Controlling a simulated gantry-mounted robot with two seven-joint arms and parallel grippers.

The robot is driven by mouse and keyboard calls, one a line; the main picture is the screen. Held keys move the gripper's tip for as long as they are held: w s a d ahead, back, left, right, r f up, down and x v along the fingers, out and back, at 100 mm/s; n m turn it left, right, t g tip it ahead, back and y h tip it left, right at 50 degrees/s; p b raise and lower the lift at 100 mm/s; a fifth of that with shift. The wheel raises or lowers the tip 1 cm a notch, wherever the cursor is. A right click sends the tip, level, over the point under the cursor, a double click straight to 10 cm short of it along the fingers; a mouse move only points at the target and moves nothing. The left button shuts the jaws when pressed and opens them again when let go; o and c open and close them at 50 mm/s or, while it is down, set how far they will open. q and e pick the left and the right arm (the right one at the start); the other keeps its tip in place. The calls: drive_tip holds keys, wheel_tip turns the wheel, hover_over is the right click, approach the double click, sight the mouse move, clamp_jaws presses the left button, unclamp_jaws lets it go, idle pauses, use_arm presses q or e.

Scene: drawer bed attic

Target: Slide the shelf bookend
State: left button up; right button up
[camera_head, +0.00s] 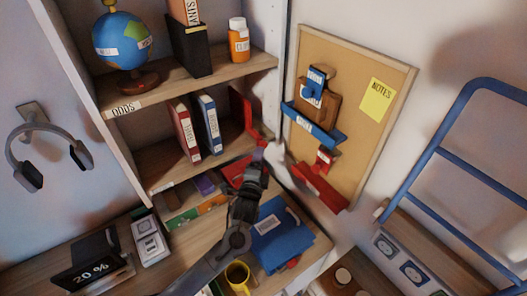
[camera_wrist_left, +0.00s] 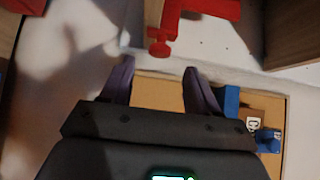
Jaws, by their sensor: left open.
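The red bookend (camera_head: 240,108) stands upright on the middle shelf, at its right end near the side wall. A gap separates it from a red book (camera_head: 184,131) and a blue book (camera_head: 209,124) to its left. My left gripper (camera_head: 259,155) is below and in front of it, near the shelf's front edge, apart from it. In the left wrist view the gripper (camera_wrist_left: 157,78) is open, with nothing between its fingers. A red clamp-like part with a round knob (camera_wrist_left: 160,48) is beyond the fingertips; I cannot tell whether it belongs to the bookend. My right gripper is not seen.
A cork board (camera_head: 372,75) with red and blue items hangs right of the shelves. A yellow mug (camera_head: 237,274) and a blue folder-like item (camera_head: 272,236) lie below the arm. A globe (camera_head: 121,42) and orange bottle (camera_head: 238,42) stand on the upper shelf.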

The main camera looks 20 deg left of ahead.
use_arm(q)
drive_tip(key=shift+w+a+b, duration=0.2)
drive_tip(key=shift+w, duration=1.15)
drive_tip(key=shift+w+a+b, duration=0.15)
drive_tip(key=shift+w+a, duration=0.05)
drive_tip(key=shift+w, duration=1.15)
drive_tip(key=shift+c, duration=0.2)
clamp_jaws()
